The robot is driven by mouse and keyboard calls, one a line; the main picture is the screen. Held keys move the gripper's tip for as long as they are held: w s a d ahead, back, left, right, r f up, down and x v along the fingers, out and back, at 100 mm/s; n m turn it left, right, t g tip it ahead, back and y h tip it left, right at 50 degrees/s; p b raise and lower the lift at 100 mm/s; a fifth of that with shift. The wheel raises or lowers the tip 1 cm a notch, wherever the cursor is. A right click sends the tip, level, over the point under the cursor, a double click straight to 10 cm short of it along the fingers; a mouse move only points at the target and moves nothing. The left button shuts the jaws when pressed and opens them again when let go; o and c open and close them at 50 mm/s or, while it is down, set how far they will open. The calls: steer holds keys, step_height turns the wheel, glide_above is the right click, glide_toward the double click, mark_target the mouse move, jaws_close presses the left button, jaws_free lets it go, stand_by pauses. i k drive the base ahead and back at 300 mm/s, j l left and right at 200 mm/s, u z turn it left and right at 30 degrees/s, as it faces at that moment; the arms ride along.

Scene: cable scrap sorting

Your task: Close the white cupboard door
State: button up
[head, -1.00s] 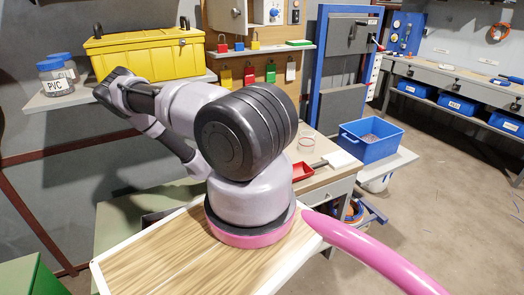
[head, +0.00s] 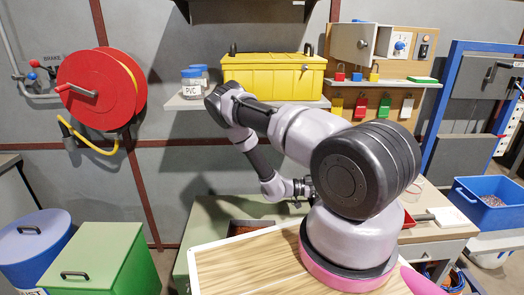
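The small white cupboard door (head: 353,42) is on the wooden panel (head: 345,92) at the upper right. It stands open, swung out to the left, with a small round knob on its face. The opened cupboard (head: 400,44) to its right shows a blue dial inside. My gripper (head: 305,188) is small in the picture, low behind my arm's big black joint and well below and left of the door. It is apart from the door. Its fingers are too small and partly hidden, so I cannot tell whether they are open.
A shelf carries a yellow toolbox (head: 275,77) and PVC jars (head: 192,84). A red reel (head: 98,88) is on the left wall. A green box (head: 100,258) and blue bin (head: 35,240) stand lower left. A blue crate (head: 484,205) is at right.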

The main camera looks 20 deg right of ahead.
mark_target(355, 44)
steer(key=k, duration=1)
